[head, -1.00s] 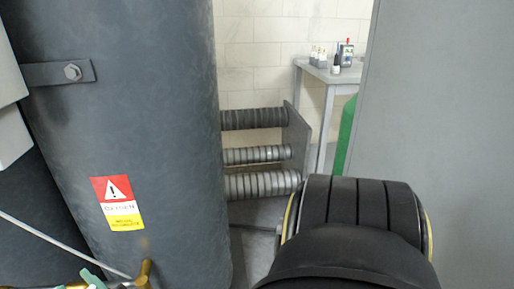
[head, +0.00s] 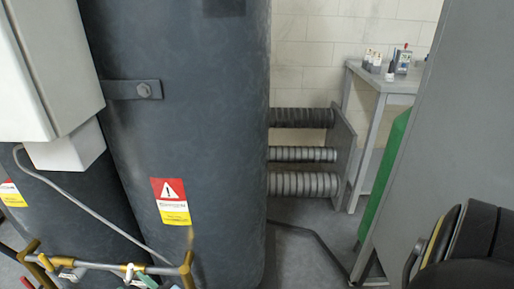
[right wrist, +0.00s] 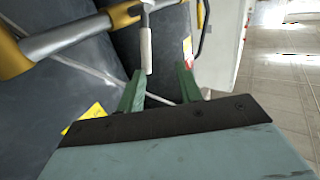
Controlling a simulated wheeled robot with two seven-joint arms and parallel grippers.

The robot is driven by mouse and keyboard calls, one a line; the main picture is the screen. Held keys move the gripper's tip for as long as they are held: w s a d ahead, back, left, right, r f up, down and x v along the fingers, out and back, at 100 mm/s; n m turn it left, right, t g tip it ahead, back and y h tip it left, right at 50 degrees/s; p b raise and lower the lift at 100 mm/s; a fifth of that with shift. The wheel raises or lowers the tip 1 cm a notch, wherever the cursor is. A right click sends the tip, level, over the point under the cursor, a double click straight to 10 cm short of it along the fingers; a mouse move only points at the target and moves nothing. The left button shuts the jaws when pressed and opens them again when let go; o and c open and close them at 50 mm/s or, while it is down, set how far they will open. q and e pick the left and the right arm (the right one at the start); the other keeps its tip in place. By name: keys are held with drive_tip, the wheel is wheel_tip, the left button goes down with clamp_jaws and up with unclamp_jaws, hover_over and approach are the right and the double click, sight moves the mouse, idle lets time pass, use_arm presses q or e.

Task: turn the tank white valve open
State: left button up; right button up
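The dark grey tank (head: 185,110) with a red and yellow warning label stands left of centre in the head view. Silver pipes with brass fittings (head: 185,268) run low in front of it, with small valve handles too small to tell apart. In the right wrist view, a white valve handle (right wrist: 146,50) hangs below a brass fitting. My right gripper (right wrist: 160,84) is open, its two green fingers apart and pointing toward the pipes. The white handle's lower end appears just beyond the gap, nearer the left finger; I cannot tell whether they touch. My left gripper is out of view.
A pale box (head: 50,70) hangs at the left beside the tank. Ribbed pipes (head: 303,184) and a small table (head: 385,85) with bottles are behind. Some floor shows between tank and cabinet.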

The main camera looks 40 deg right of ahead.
drive_tip(key=s+d+f+g+p, duration=0.4)
drive_tip(key=s+f, duration=0.3)
drive_tip(key=s, duration=0.3)
drive_tip(key=s+d+f+g+h+p, duration=0.1)
drive_tip(key=s+d+f+g+p, duration=0.2)
drive_tip(key=s+f+p, duration=0.3)
drive_tip(key=s+d+f+g+h+p, duration=0.1)
drive_tip(key=s+d+f+g+p, duration=0.3)
drive_tip(key=s+f, duration=0.5)
drive_tip(key=s+g, duration=0.1)
drive_tip(key=s, duration=0.4)
drive_tip(key=shift+d+p, duration=0.3)
drive_tip(key=shift+p, duration=0.1)
drive_tip(key=shift+c, duration=0.5)
